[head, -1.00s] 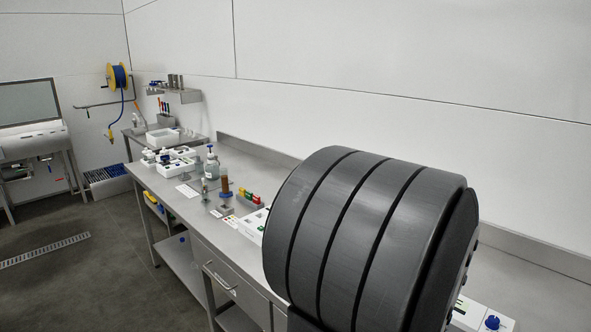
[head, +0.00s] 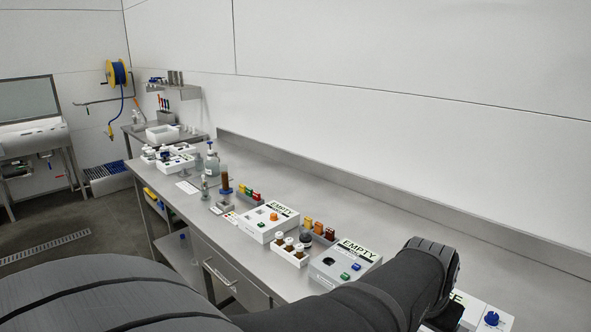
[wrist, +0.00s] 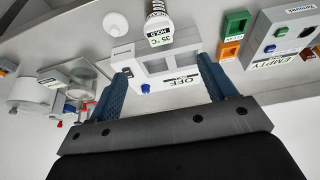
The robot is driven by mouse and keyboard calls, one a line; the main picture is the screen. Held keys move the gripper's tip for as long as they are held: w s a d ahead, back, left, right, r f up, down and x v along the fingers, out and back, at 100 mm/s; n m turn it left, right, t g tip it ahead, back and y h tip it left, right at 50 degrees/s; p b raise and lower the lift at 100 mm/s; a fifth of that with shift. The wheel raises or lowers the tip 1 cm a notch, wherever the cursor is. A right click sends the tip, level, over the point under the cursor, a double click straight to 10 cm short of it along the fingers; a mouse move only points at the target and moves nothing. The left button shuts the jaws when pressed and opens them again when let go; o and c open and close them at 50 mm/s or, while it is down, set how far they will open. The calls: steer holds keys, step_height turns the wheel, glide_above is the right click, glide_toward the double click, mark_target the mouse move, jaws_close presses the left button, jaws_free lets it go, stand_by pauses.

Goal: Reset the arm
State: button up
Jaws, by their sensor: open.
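My gripper (wrist: 162,68) shows in the wrist view with its two blue fingers spread wide and nothing between them. Beyond the fingers is a white unit (wrist: 168,66) with a label reading OFF and a blue knob. I cannot tell how far the fingers are from it. In the head view my dark arm (head: 335,305) runs along the bottom and rises toward the right end of the bench. My gripper is out of sight there.
The steel bench (head: 300,180) carries a white box marked EMPTY (head: 268,221), a grey box marked EMPTY (head: 345,262), a rack of capped jars (head: 289,250) and a blue-topped bottle (head: 212,163). The bench strip along the back wall is clear.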

steer(key=x, duration=1.5)
steer(key=shift+f, duration=0.1)
step_height(320, 180, up, 6)
steer(key=shift+r, duration=0.15)
steer(key=shift+w+d+r, duration=0.25)
steer(key=shift+w+d, duration=0.1)
steer(key=shift+w, duration=0.4)
steer(key=shift+w+d+r, duration=0.2)
steer(key=shift+w+d, duration=0.15)
steer(key=shift+w, duration=0.45)
steer(key=shift+w+d+r, duration=0.25)
steer(key=shift+w+d, duration=0.15)
steer(key=shift+w, duration=0.35)
stand_by(3.7)
